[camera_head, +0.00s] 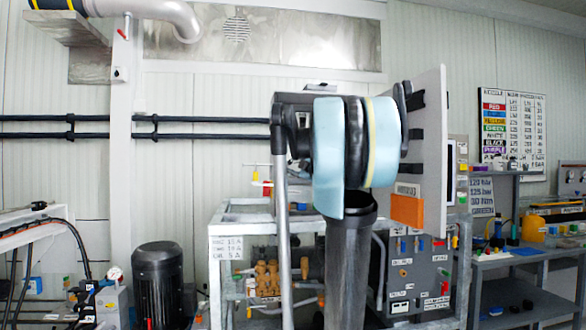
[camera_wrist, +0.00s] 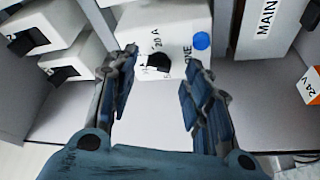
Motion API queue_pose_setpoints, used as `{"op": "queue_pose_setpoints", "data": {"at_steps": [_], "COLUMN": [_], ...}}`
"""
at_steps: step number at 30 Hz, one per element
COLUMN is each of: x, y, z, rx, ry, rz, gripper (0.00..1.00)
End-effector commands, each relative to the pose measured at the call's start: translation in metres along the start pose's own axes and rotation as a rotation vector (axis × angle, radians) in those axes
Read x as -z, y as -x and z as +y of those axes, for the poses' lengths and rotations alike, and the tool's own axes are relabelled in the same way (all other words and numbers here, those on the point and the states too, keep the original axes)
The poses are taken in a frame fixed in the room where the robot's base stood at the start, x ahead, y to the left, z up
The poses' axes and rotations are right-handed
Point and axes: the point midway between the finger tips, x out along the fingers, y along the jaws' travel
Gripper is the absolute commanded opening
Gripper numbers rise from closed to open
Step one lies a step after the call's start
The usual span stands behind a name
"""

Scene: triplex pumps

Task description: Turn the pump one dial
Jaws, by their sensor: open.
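In the wrist view, a white box (camera_wrist: 178,20) carries a black dial (camera_wrist: 153,71) on its face. The lettering reads "20 A" and a partly hidden word ending in "ONE". A blue round spot (camera_wrist: 201,41) is on the same face. My gripper (camera_wrist: 160,76) is open, with one finger on each side of the dial. The left finger is close to the dial, and the right finger stands farther off. I cannot tell whether either finger touches the box. In the head view my arm fills the middle, and I cannot make out the gripper or this dial.
In the wrist view, more white boxes with black dials (camera_wrist: 28,42) stand at the left, close to the left finger. A panel marked "MAIN" (camera_wrist: 268,25) and an orange-and-white 24 V block (camera_wrist: 310,87) are at the right. The head view shows a black motor (camera_head: 158,285).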

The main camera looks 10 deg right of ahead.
Motion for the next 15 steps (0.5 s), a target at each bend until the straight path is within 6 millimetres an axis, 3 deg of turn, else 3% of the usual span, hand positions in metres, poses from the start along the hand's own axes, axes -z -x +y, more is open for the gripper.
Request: {"op": "queue_pose_setpoints", "data": {"at_steps": [15], "x": [-0.002], "y": [0.086], "z": [-0.001], "rx": [-0.001], "ry": [0.000], "rz": [-0.004], "gripper": [0.45]}}
